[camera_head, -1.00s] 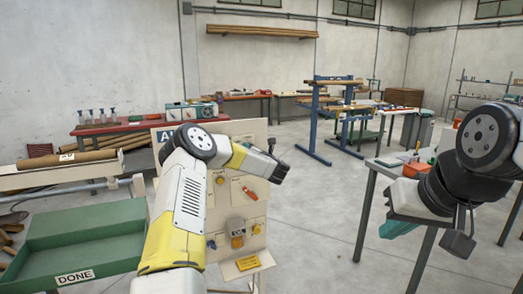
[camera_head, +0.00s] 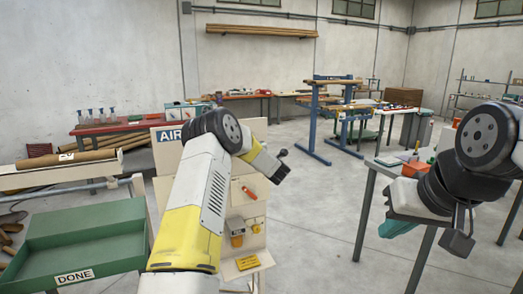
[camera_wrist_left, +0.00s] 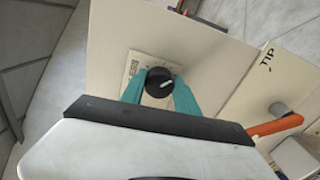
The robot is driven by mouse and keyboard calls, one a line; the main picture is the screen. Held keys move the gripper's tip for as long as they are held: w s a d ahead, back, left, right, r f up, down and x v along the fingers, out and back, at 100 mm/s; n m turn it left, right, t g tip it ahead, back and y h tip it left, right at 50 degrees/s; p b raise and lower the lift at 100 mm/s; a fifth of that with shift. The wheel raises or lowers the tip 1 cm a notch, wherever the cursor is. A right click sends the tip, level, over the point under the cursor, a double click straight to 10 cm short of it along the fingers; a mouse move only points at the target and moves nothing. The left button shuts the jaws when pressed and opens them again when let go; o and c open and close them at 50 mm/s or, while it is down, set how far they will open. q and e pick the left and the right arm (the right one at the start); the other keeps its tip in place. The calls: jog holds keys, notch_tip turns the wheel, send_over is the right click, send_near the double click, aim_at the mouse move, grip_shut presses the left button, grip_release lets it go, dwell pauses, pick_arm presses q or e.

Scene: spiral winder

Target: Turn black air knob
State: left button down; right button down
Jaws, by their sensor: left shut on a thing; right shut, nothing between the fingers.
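The black air knob (camera_wrist_left: 160,82) shows in the left wrist view, in front of a pale plate (camera_wrist_left: 134,72) on the cream panel. It has a white pointer mark on its face. The teal fingers of my left gripper (camera_wrist_left: 160,92) are on either side of the knob, shut on it. In the head view my left arm hides the knob and these fingers. The panel (camera_head: 240,208) stands at centre with a blue AIR sign (camera_head: 168,135). My right gripper (camera_head: 397,229) is shut and empty at the right, well away from the panel.
A red-orange handle (camera_wrist_left: 276,127) sticks out to the right of the knob in the left wrist view. A green tray marked DONE (camera_head: 90,235) is left of the panel. A grey table (camera_head: 375,168) stands at the right. Open floor (camera_head: 310,235) lies between.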

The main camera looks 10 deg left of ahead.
pick_arm(q)
jog(key=shift+f+m, duration=0.2)
jog(key=shift+m, duration=4)
jog(key=c, duration=0.9)
grip_release()
jog(key=shift+s, duration=0.1)
jog(key=v, duration=0.7)
jog(key=shift+s+d, duration=0.25)
jog(key=shift+s, duration=0.05)
